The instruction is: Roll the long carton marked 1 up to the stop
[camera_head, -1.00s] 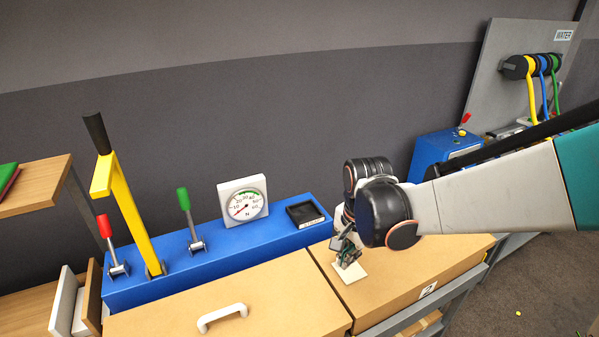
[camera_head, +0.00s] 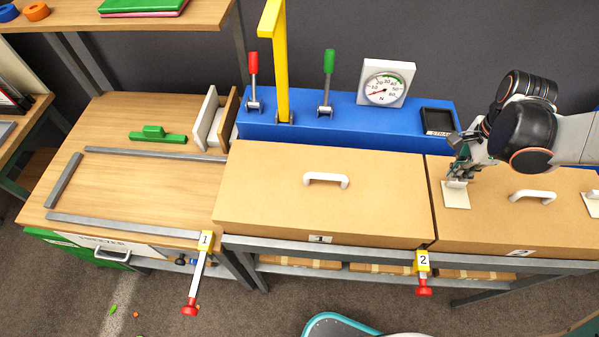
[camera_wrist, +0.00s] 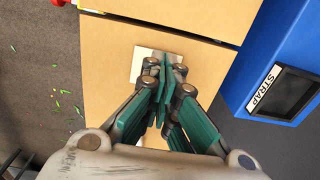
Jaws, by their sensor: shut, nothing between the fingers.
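The long carton marked 1 (camera_head: 270,205) is a tan box with a white handle (camera_head: 326,179) on top. It lies on a grey frame between the wooden table and the carton marked 2 (camera_head: 490,225). A grey crossbar (camera_head: 64,181) closes the far left end of two rails on the table. My gripper (camera_head: 457,178) is shut and empty at a white pad (camera_head: 456,198) on carton 2, just right of the gap between the cartons. In the wrist view my gripper (camera_wrist: 160,85) covers part of the pad; I cannot tell whether it touches.
Behind the cartons is a blue bench (camera_head: 300,130) with a yellow post (camera_head: 281,70), red and green levers and a dial (camera_head: 386,84). The table between the rails is clear.

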